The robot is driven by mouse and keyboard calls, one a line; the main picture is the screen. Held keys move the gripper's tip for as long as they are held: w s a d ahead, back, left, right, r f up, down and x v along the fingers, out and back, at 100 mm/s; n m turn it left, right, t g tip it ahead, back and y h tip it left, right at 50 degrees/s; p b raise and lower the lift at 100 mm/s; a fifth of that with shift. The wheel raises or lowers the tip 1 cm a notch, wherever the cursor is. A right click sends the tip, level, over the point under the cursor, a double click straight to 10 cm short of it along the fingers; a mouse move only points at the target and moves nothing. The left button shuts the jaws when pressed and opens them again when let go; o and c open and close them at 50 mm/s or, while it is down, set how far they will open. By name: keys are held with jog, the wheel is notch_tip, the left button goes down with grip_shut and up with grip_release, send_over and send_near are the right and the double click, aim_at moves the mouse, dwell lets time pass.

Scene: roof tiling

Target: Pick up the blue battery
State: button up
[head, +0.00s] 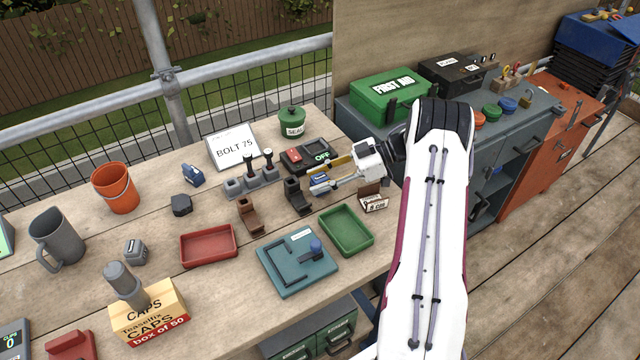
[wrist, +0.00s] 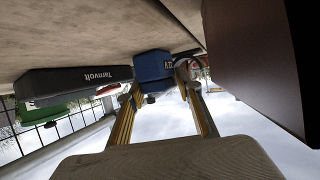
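A black holder (head: 297,196) stands close below the battery and a small brown stand (head: 373,197) is to the right. A green tray (head: 345,230) lies in front. Another blue item (head: 193,175) lies further left. A dark block marked Tarnvolt (wrist: 75,82) is beside the battery.

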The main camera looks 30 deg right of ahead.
aim_at(320, 177)
grip_shut()
jog(key=shift+r, duration=0.1)
jog(key=shift+r, duration=4.9)
